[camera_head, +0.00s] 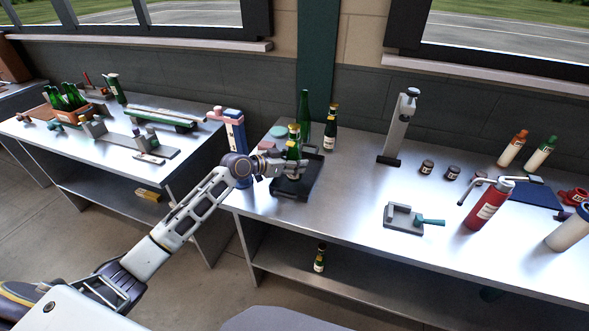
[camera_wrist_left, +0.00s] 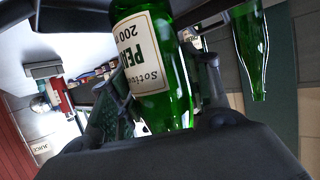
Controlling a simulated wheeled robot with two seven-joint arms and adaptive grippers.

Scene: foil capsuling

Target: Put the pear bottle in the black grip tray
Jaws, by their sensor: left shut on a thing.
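The pear bottle (camera_head: 293,149) is green with a cream label, and my left gripper (camera_head: 284,164) is shut around it. In the left wrist view the pear bottle (camera_wrist_left: 158,65) fills the middle, its label lettering upside down and partly cut off. The black grip tray (camera_head: 293,190) lies on the metal bench directly below the gripper. The gripper hides the bottle's lower part, so I cannot tell whether its base touches the tray. My right gripper is not in view.
A tall green bottle (camera_head: 304,107) and a yellow-capped bottle (camera_head: 330,132) stand close behind the tray. A blue and pink stand (camera_head: 233,135) is to its left. A grey post (camera_head: 398,130) stands to the right. The bench between tray and post is mostly clear.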

